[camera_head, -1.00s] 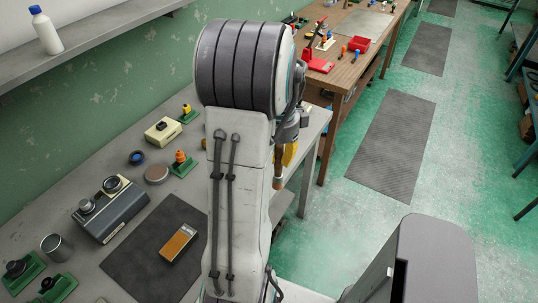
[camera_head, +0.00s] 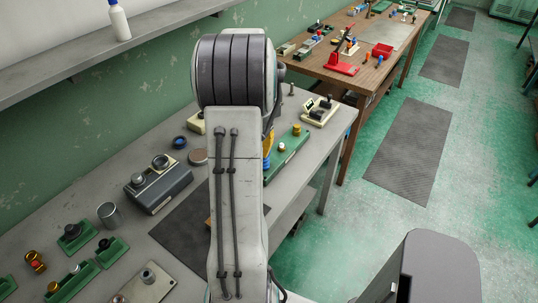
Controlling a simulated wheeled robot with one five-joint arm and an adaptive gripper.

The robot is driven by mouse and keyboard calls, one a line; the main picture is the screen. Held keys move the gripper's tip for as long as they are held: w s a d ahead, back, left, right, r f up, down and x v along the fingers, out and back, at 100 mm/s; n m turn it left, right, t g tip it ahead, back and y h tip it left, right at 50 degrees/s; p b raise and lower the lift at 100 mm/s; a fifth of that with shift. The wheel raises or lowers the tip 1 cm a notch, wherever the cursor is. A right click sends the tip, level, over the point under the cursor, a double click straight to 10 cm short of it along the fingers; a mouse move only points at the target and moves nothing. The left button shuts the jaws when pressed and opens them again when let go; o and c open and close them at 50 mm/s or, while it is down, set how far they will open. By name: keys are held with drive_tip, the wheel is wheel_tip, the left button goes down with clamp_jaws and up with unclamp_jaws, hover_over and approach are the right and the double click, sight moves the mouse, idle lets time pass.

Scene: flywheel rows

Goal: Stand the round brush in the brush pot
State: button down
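A grey metal cup (camera_head: 109,215), which looks like the brush pot, stands upright and open on the workbench (camera_head: 118,239) at the left. I cannot make out the round brush; my raised arm covers the middle of the view. My gripper is hidden behind my arm. A yellow piece (camera_head: 267,146) shows at the arm's right edge, but I cannot tell whether it belongs to the gripper or to something else.
A dark mat (camera_head: 178,235) lies right of the cup, with a brownish-orange thing (camera_head: 207,222) mostly hidden on it. A grey box with knobs (camera_head: 160,186) stands behind the cup. Green fixtures (camera_head: 112,252) lie in front.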

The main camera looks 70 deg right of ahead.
drive_tip(key=w+a+r+n+p, duration=0.1)
drive_tip(key=w+a+n, duration=0.3)
drive_tip(key=w, duration=0.8)
drive_tip(key=w+a+r+n+p, duration=0.1)
drive_tip(key=w+a+n, duration=0.2)
drive_tip(key=w, duration=1)
drive_tip(key=w+a+n+p, duration=0.2)
drive_tip(key=w+a+n, duration=0.4)
drive_tip(key=w+a, duration=1.1)
wheel_tip(320, 180, down, 12)
drive_tip(key=s+a+b, duration=0.1)
drive_tip(key=s+b, duration=0.1)
drive_tip(key=b, duration=0.6)
drive_tip(key=shift+a+r+b, duration=0.2)
drive_tip(key=shift+a+b, duration=0.2)
drive_tip(key=shift+s, duration=0.1)
drive_tip(key=c, duration=1.1)
unclamp_jaws()
drive_tip(key=shift+c, duration=0.2)
